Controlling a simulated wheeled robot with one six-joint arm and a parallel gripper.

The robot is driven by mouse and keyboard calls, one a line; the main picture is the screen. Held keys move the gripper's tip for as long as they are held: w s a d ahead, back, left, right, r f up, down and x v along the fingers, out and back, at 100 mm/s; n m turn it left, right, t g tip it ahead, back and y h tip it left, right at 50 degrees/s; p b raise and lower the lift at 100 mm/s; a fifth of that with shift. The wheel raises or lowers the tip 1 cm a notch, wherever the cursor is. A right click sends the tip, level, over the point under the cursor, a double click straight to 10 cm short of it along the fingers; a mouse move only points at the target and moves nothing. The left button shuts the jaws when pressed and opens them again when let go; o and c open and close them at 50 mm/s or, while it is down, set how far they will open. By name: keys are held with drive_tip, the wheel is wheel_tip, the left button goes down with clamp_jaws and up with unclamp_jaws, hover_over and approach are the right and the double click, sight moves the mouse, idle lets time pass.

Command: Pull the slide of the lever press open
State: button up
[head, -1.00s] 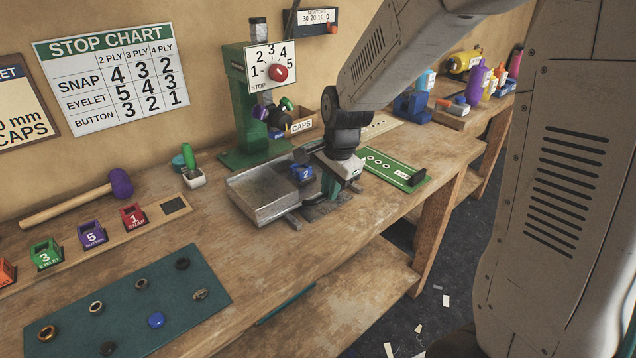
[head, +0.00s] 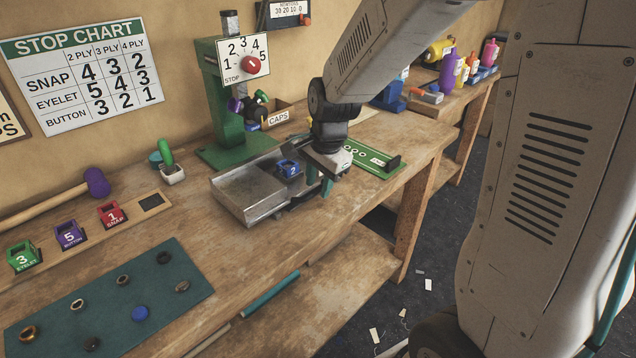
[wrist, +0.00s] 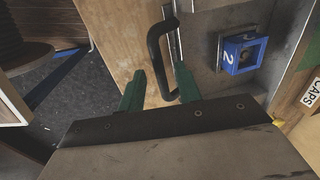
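The lever press (head: 225,95) has a green column and a numbered stop dial. At its base is the grey metal slide (wrist: 205,60), carrying a blue block (head: 288,168) marked 2, also clear in the wrist view (wrist: 243,53). A black bar handle (wrist: 155,55) stands at the slide's edge in the wrist view. My gripper (wrist: 159,74) is open, with its green fingers on either side of the handle's lower end. Whether either finger touches it I cannot tell.
A metal tray (head: 245,208) stands left of the slide. A green strip (head: 372,160) with a black end stop lies to the right. A teal mat (head: 108,305) with small parts and several numbered blocks lie at the left. Bare bench lies in front.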

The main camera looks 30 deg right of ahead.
wheel_tip(320, 180, up, 7)
drive_tip(key=s, duration=0.1)
drive_tip(key=shift+s+d+r, duration=0.15)
drive_tip(key=shift+d, duration=0.05)
idle(0.5)
drive_tip(key=s+r+n, duration=0.2)
drive_tip(key=s+n, duration=0.5)
drive_tip(key=s, duration=0.5)
drive_tip(key=s+a+r+n, duration=0.1)
drive_tip(key=s+r+n, duration=0.2)
drive_tip(key=s+n, duration=0.4)
drive_tip(key=s, duration=0.4)
drive_tip(key=shift+s+a+r+h, duration=0.2)
drive_tip(key=shift+s+h, duration=0.1)
drive_tip(key=shift+s, duration=0.1)
